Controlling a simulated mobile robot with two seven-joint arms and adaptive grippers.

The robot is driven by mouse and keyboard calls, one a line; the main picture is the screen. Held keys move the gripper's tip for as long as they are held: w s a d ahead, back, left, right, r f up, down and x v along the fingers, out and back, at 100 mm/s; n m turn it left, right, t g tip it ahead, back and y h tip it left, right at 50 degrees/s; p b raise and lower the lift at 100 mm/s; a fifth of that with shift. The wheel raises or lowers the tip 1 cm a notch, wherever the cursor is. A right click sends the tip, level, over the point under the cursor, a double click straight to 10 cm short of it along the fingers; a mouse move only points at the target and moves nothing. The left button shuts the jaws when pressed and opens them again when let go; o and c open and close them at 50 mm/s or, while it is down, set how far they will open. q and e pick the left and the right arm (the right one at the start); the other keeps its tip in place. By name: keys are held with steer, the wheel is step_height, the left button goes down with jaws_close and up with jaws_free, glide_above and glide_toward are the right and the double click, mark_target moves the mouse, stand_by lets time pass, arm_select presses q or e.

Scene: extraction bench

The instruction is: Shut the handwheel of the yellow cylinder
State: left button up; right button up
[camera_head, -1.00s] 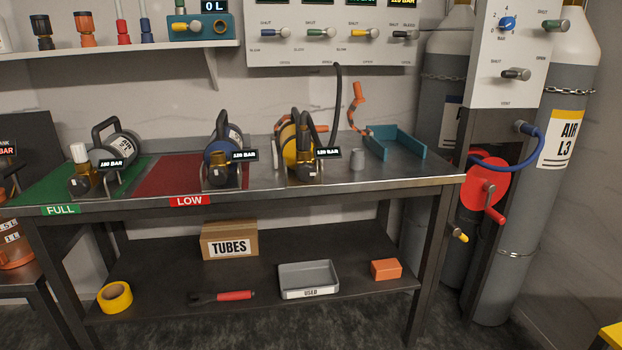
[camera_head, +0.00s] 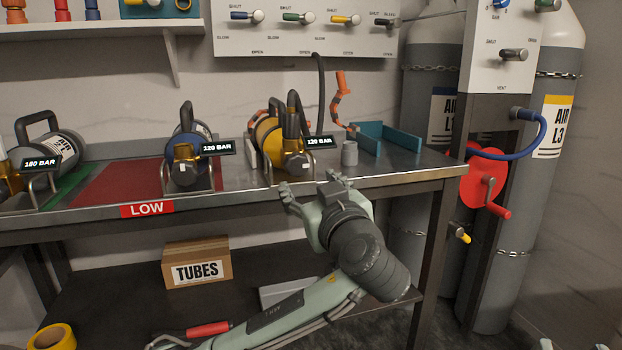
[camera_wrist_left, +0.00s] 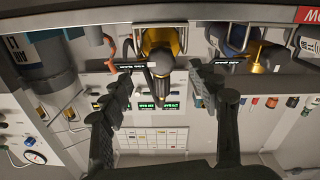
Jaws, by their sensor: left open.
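The yellow cylinder (camera_head: 268,137) lies on the bench with its valve end toward me. Its dark handwheel (camera_head: 297,163) is at the front of the brass valve, beside a 120 BAR display (camera_head: 319,141). My left gripper (camera_head: 309,188) is open and empty, in front of the bench edge, just below and in front of the handwheel. In the left wrist view, which is upside down, the yellow cylinder (camera_wrist_left: 161,38) and its handwheel (camera_wrist_left: 160,68) show between the spread fingers, beyond the tips. Pale parts at the bottom right corner of the head view look like my right gripper, mostly cut off.
A blue cylinder (camera_head: 186,143) with its own 120 BAR display lies to the left. A grey cup (camera_head: 349,153) and a teal tray (camera_head: 389,138) stand to the right. A black hose (camera_head: 319,95) hangs behind. A red reel (camera_head: 479,178) is beyond the bench end.

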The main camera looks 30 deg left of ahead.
mark_target(299, 168)
arm_select(q)
steer(key=x, duration=0.7)
steer(key=shift+w+a+r, duration=0.2)
steer(key=shift+a+r, duration=0.05)
steer(key=shift+a, duration=0.05)
steer(key=c, duration=1.2)
